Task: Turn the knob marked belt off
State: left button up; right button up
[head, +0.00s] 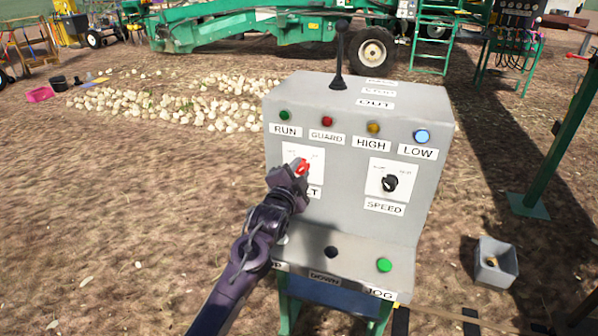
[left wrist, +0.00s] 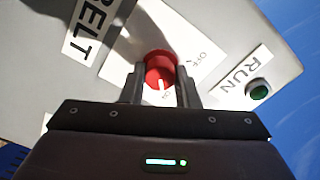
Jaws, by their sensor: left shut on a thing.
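The belt knob is red (head: 302,167) and sits on a white plate (head: 316,160) on the left of the grey control box's front. Its label is partly covered by my arm in the head view, but the BELT label (left wrist: 88,28) reads clearly in the left wrist view. My left gripper (head: 297,170) is shut on the red knob. In the left wrist view its two dark fingers stand on either side of the knob (left wrist: 160,72). A white pointer mark on the knob points down toward the gripper, with OFF printed above right of it. My right gripper is not in view.
The control box (head: 350,220) also carries a black SPEED knob (head: 390,183), lamps along the top, a tall black lever (head: 339,60), and buttons on a lower ledge, including a green one (head: 384,265). A grey bin (head: 496,262) stands at right. Onions (head: 190,105) lie behind.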

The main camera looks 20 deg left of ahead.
pick_arm(q)
jog(key=shift+n, duration=0.3)
jog(key=n+p, duration=0.1)
jog(key=n, duration=0.1)
jog(key=shift+n, duration=0.4)
jog(key=n+p, duration=0.2)
jog(key=n, duration=0.3)
jog(key=shift+n, duration=0.3)
jog(key=n+p, duration=0.1)
jog(key=n, duration=0.3)
jog(key=shift+n+p, duration=0.65)
jog(key=shift+n, duration=1.85)
jog(key=shift+a, duration=0.1)
